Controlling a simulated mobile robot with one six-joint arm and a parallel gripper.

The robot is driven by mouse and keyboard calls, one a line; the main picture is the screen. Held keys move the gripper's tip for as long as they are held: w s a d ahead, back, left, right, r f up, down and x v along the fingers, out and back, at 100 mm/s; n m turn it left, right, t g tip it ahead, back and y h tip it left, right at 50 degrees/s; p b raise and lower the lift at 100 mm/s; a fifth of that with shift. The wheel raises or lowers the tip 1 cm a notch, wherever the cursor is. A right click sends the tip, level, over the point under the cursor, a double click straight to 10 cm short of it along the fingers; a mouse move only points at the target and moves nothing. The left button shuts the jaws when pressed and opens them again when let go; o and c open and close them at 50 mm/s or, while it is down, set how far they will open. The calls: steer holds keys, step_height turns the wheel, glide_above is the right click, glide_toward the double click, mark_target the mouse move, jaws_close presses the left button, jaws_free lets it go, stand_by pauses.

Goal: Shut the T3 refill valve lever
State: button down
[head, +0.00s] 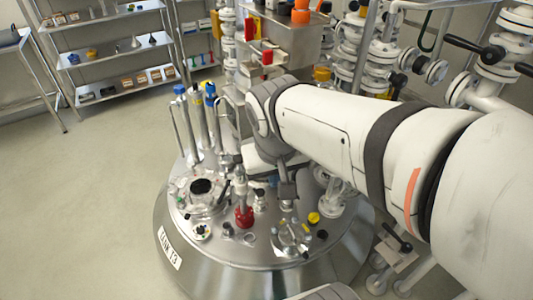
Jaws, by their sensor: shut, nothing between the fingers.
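The steel tank (230,262) stands in the middle of the head view, with a label plate (168,247) that seems to read "TANK T3". Its lid carries many small fittings. A red-based fitting (244,216) stands near the front middle of the lid. I cannot tell which fitting is the T3 refill valve lever. My arm reaches in from the right, and its wrist hangs over the lid. My gripper (288,192) points down above the lid, right of the red-based fitting. It looks shut and empty. The wrist hides part of the lid behind it.
Tall tubes with blue and yellow caps (195,115) rise from the lid's back left. White flanged pipes (380,50) stand behind at the right. A steel bin (285,42) is behind my wrist. Shelves (110,55) stand at the back left. The floor (80,200) at left is clear.

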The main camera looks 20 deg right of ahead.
mark_target(295, 174)
steer(key=w+f+m+h+b, duration=0.55)
steer(key=w+f+b, duration=0.75)
steer(key=w, duration=0.3)
steer(key=d+f, duration=0.7)
steer(key=d, duration=0.1)
steer(key=shift+d+f+g, duration=0.3)
steer(key=shift+d+g, duration=0.05)
steer(key=shift+g, duration=0.05)
